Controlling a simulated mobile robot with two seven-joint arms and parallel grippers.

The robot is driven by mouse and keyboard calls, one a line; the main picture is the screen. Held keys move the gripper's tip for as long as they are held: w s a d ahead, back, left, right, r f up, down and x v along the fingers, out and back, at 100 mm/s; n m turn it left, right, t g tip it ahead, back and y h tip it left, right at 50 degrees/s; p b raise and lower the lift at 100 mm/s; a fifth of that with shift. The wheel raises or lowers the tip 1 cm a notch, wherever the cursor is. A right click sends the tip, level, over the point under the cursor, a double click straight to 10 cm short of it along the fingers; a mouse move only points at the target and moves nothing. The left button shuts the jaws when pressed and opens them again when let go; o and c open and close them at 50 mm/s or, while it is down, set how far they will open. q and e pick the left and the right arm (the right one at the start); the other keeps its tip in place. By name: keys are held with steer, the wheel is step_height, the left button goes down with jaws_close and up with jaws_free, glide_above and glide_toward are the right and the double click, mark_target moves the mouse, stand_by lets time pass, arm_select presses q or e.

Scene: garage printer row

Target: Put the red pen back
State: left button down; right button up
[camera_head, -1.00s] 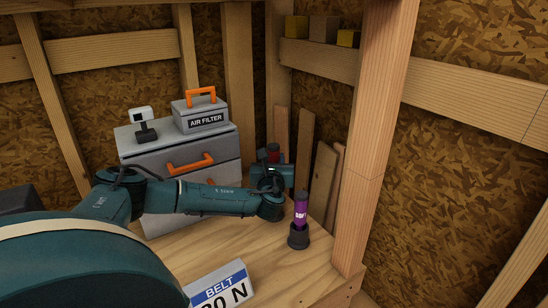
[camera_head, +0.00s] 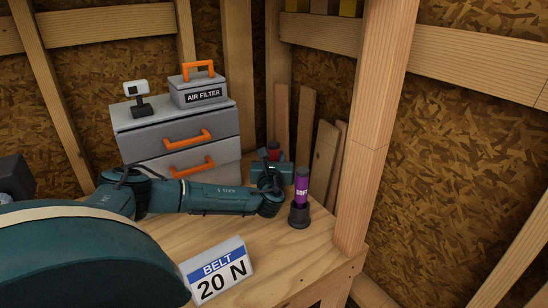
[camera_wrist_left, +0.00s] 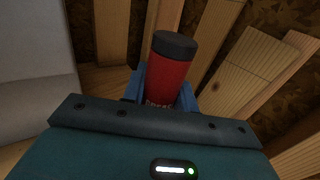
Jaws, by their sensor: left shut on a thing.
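The red pen (camera_wrist_left: 172,72) is a thick red cylinder with a black cap, seen close in the left wrist view. My left gripper (camera_wrist_left: 165,90) is shut on it, with blue fingers on both sides. In the head view the red pen (camera_head: 274,151) shows small above my left gripper (camera_head: 270,172), near the back corner of the bench. Its lower end is hidden, so I cannot tell whether it touches anything. A purple pen (camera_head: 302,184) stands upright in a black round holder (camera_head: 299,216) to the right of the gripper. My right gripper is out of view.
A grey drawer unit (camera_head: 160,125) with orange handles stands at the left, with an air filter box (camera_head: 200,94) on top. A "BELT 20 N" sign (camera_head: 218,272) stands at the front. Loose boards (camera_head: 324,150) lean behind. A wooden post (camera_head: 370,130) rises at the right.

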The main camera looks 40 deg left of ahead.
arm_select(q)
steer(key=c, duration=1)
jaws_free()
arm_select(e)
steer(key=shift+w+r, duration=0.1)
arm_select(q)
steer(key=shift+v, duration=6.6)
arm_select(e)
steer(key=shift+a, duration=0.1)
